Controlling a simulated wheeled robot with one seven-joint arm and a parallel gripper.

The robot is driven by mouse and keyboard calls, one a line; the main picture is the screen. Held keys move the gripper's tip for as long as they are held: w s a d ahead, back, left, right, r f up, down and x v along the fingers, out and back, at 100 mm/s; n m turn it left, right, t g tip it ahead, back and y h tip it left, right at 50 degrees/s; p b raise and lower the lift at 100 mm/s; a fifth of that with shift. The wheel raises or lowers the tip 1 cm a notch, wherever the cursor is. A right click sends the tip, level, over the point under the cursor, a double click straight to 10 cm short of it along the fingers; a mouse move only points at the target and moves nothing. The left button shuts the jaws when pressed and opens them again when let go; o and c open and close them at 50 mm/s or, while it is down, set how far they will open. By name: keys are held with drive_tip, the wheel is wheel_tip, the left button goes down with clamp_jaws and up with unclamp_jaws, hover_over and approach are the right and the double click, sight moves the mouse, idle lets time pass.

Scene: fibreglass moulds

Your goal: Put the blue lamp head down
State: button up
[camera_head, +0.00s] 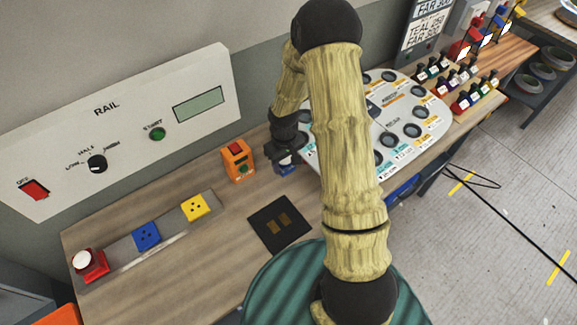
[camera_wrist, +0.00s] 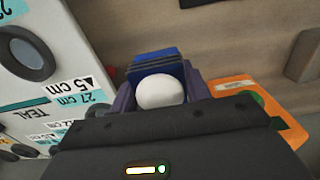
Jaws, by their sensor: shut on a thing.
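The blue lamp head (camera_wrist: 156,66), a ribbed blue block with a white dome, sits between the fingers of my gripper (camera_wrist: 160,97) in the wrist view. My gripper is shut on it. In the head view my gripper (camera_head: 284,158) points down between the orange box and the white round-holed board, and a little blue and white of the lamp head (camera_head: 287,169) shows below it. Whether the lamp head touches the table is hidden. A yellow block (camera_head: 195,206), a blue block (camera_head: 146,236) and a red block with a white dome (camera_head: 89,264) stand along a grey strip.
The orange box (camera_head: 238,160) stands close left of my gripper. The white board (camera_head: 410,158) is close on its right. A black mat with brown pads (camera_head: 279,223) lies nearer. The wooden table (camera_head: 190,270) is bare at the front. The RAIL panel (camera_head: 120,135) stands behind.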

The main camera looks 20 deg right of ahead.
sight(285, 171)
drive_tip(key=shift+f, duration=0.15)
drive_tip(key=shift+f+p, duration=0.5)
drive_tip(key=shift+f, duration=1.6)
drive_tip(key=shift+f, duration=0.1)
drive_tip(key=o, duration=1.3)
wheel_tip(285, 171, up, 12)
drive_tip(key=b, duration=0.3)
